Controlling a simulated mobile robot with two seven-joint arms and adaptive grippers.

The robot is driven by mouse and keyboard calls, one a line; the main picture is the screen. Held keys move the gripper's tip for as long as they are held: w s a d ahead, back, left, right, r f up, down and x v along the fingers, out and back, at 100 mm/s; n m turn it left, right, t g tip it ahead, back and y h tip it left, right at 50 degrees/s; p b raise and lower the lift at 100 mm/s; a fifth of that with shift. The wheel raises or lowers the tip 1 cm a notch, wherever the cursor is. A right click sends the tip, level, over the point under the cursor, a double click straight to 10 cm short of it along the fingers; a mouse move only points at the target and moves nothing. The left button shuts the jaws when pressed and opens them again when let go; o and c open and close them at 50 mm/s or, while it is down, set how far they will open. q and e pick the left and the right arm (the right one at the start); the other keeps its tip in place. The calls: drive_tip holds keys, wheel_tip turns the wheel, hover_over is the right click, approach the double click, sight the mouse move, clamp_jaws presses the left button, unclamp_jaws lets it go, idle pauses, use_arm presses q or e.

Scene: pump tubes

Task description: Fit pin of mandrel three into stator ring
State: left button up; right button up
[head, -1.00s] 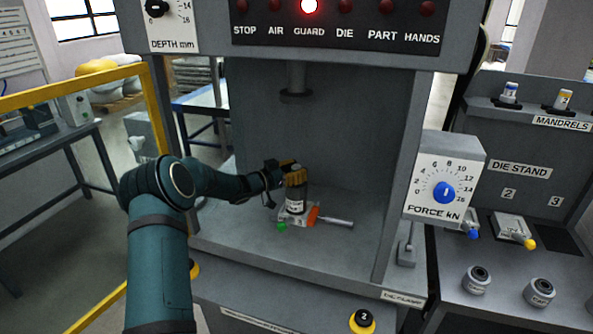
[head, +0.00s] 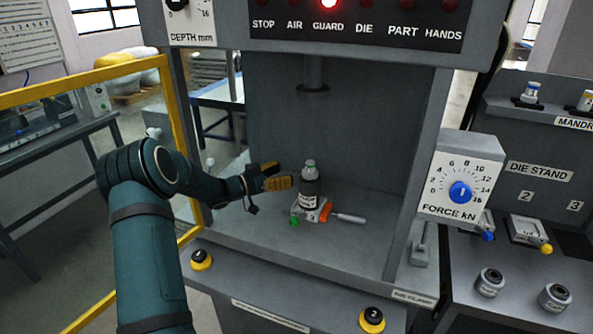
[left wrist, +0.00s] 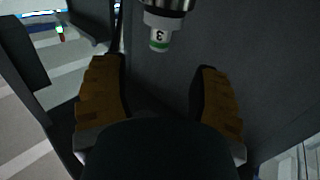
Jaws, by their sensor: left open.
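Mandrel three (head: 310,164) stands upright on top of the dark stator ring (head: 310,188), with its pale, green-banded top showing. Its lower part is hidden inside or behind the ring, so I cannot tell how deep the pin sits. The ring rests on a small die fixture (head: 298,214) on the press bed. In the left wrist view the mandrel (left wrist: 160,38) shows a "3" and a green band, with the ring (left wrist: 168,5) at the top edge. My left gripper (head: 277,180) is open, left of the mandrel and apart from it. My right gripper is not in view.
The press ram (head: 312,88) hangs above the mandrel with a clear gap. The fixture has an orange block (head: 326,210) and a handle (head: 350,218) to its right. The force box (head: 460,180) and press frame bound the right side. The bed front is clear.

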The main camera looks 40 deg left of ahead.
use_arm(q)
drive_tip(key=shift+v, duration=1.05)
drive_tip(key=shift+f, duration=0.1)
